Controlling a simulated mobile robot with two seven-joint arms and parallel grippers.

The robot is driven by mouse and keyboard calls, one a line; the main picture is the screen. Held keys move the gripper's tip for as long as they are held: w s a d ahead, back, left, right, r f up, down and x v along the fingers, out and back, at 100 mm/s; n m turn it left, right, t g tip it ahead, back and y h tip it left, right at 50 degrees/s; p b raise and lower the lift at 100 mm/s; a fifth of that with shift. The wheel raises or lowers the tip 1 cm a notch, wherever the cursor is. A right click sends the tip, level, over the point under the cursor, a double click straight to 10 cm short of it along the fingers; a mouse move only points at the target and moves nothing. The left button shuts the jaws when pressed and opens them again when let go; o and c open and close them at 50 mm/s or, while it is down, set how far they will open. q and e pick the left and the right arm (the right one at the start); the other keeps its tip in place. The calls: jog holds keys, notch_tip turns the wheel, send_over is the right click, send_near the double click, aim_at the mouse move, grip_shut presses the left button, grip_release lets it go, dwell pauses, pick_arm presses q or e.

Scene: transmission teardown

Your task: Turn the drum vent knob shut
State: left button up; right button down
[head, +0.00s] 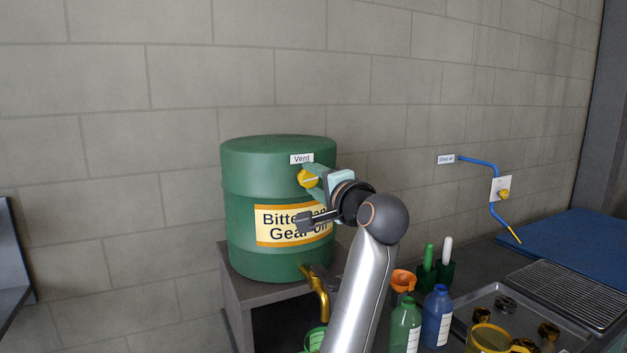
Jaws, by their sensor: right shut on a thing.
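A green drum (241,190) stands on a grey stand against the wall, with a yellow "Gear Oil" label partly hidden by my arm. The yellow vent knob (304,180) sits on the drum's upper side, just below a white "Vent" tag (302,158). My right gripper (312,176) is shut on the vent knob, coming at it from the right. The fingers and wrist cover part of the knob, so its exact turn is hard to tell. My left gripper is not in view.
A brass tap (318,290) juts from the drum's base, close to my right forearm. Green (405,325) and blue (437,318) bottles, an orange funnel (403,280) and a metal tray (474,305) with parts stand at right. A blue air hose (482,162) hangs on the wall.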

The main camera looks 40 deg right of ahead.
jog(key=shift+f+m, duration=0.1)
jog(key=shift+m, duration=0.8)
jog(key=shift+c, duration=2)
grip_release()
jog(key=b+v, duration=0.2)
jog(key=v, duration=1)
jog(key=shift+s+b, duration=0.3)
jog(key=shift+b, duration=0.05)
